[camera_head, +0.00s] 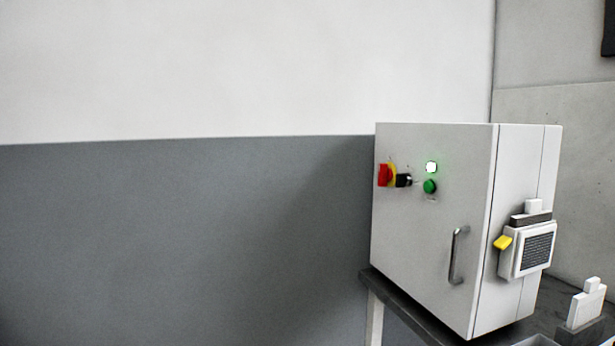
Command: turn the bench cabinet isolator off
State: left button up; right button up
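The bench cabinet (430,230) is a light grey box standing on a dark bench at the right of the head view. Its isolator (386,174) is a red handle on a yellow plate, high on the left of the front face. Beside it is a small black knob or switch (404,180). A white lamp (431,167) glows with a green rim, above a green button (430,186). A metal door handle (458,255) is on the lower right of the front. Neither of my grippers is in view.
The dark bench (405,310) carries a white block-shaped item (585,305) at the right. The space left of the cabinet looks clear, before a grey and white wall.

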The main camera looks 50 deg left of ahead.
aim_at(386, 174)
jog(key=u, duration=1.25)
jog(key=z, duration=0.45)
jog(key=i+j+z, duration=0.15)
jog(key=j+z, duration=0.2)
jog(key=i+j+z, duration=0.1)
jog(key=j+z, duration=0.45)
jog(key=z, duration=0.2)
jog(key=i, duration=0.05)
